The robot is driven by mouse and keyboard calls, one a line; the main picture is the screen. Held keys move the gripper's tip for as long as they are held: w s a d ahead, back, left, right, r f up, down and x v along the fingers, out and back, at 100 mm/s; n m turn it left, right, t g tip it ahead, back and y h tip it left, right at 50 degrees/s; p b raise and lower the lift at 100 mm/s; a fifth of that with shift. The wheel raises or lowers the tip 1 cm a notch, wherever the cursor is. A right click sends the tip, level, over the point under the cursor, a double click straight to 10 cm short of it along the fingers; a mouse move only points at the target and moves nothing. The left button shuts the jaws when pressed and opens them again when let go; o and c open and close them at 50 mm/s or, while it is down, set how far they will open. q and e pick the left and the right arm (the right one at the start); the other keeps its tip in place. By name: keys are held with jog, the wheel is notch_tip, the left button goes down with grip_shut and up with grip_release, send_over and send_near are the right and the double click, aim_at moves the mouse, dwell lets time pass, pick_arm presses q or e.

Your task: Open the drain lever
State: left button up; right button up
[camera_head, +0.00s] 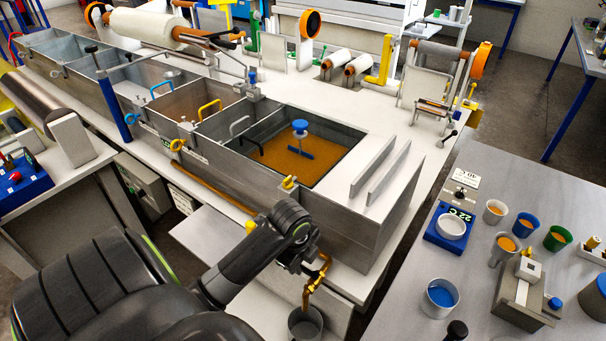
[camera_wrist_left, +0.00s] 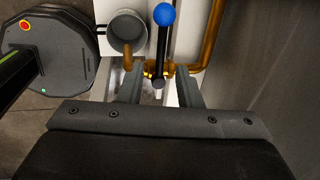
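The drain lever (camera_wrist_left: 161,48) is a black bar with a blue ball (camera_wrist_left: 164,14) at one end. In the left wrist view it runs straight up the picture from a brass drain pipe (camera_wrist_left: 212,35). My left gripper (camera_wrist_left: 160,78) is open, its two fingers on either side of the lever's pivot end, with a gap on each side. In the head view the brass drain pipe (camera_head: 315,280) hangs at the bath's front end, above a grey bucket (camera_head: 305,324). My left wrist hides the lever and fingers there. My right gripper is not in view.
The metal bath (camera_head: 345,228) stands behind my left arm, with orange resin (camera_head: 280,160) and a blue stirrer (camera_head: 300,130) in its end tank. The bucket also shows in the left wrist view (camera_wrist_left: 127,30). A side table (camera_head: 400,285) with cups and a scale stands right.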

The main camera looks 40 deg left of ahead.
pick_arm(q)
jog(key=shift+w+f, duration=0.25)
jog(key=shift+f, duration=1)
jog(key=shift+c, duration=0.4)
grip_shut()
